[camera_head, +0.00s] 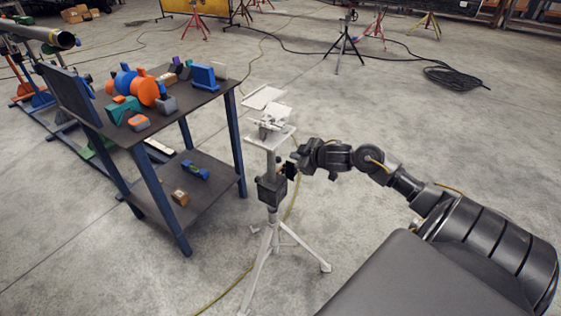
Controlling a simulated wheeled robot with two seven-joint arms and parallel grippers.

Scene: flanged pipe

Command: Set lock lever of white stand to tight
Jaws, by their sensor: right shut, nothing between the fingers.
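The white stand (262,262) stands on its tripod legs at the middle of the view, with a small white top plate (270,137). A dark clamp block (268,190) sits around its post below the plate. My right gripper (290,170) is shut and empty, just right of the post, close to the upper right of the dark block. I cannot tell whether it touches the block or post. The lock lever cannot be made out clearly; the gripper may hide it. My left gripper is not in view.
A dark two-shelf table (205,110) with blue legs stands left of the stand, holding orange pipe parts (145,88) and tools. A yellow cable (226,289) runs on the floor past the stand. The floor right of the stand is open. Several tripods stand at the back.

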